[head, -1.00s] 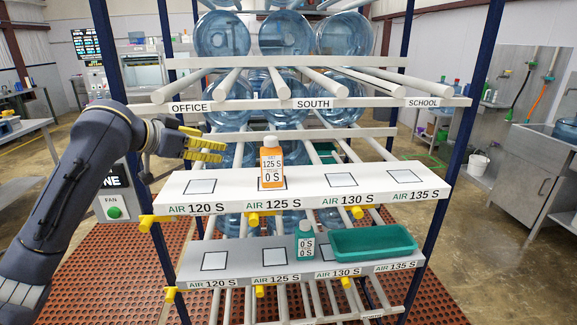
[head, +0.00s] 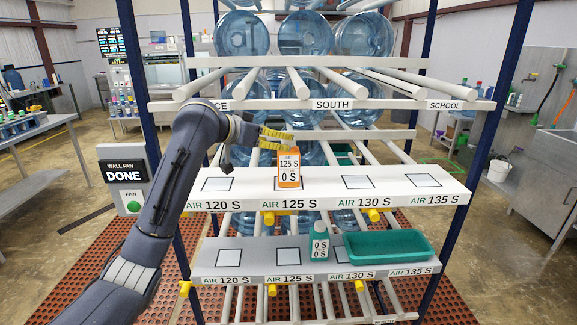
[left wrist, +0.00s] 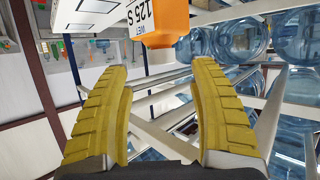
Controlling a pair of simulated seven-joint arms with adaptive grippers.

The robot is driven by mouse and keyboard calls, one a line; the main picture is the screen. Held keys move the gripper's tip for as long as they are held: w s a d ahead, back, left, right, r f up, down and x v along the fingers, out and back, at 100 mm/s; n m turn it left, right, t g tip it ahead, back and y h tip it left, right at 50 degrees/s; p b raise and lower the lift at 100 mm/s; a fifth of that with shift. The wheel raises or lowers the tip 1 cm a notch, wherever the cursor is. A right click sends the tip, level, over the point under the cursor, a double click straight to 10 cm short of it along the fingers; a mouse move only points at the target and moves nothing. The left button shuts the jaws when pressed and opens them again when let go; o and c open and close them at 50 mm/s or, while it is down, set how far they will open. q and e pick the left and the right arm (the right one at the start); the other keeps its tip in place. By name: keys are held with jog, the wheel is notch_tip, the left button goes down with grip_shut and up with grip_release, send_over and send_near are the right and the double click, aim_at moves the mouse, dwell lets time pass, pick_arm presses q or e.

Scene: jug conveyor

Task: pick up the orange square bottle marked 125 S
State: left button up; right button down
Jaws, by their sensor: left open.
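The orange square bottle (head: 289,170) stands upright on the upper white shelf (head: 330,197) at the AIR 125 S place. Its label reads 125 S and 0 S. My left gripper (head: 277,139) is open at the bottle's top and hides its cap in the head view. In the left wrist view, the bottle (left wrist: 166,20) is past the tips of the open yellow fingers (left wrist: 160,75), with nothing between them. I cannot tell from the head view whether a finger touches the bottle. My right gripper is out of view.
A teal bottle (head: 319,243) and a teal tray (head: 388,260) are on the lower grey shelf. Blue water jugs (head: 305,33) fill the rack behind and above. A blue rack post (head: 488,120) stands at the right. The other marked squares on the upper shelf are bare.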

aim_at(288, 161)
pick_arm(q)
jog(key=shift+x, duration=3.35)
jog(key=shift+w+a, duration=0.1)
grip_shut()
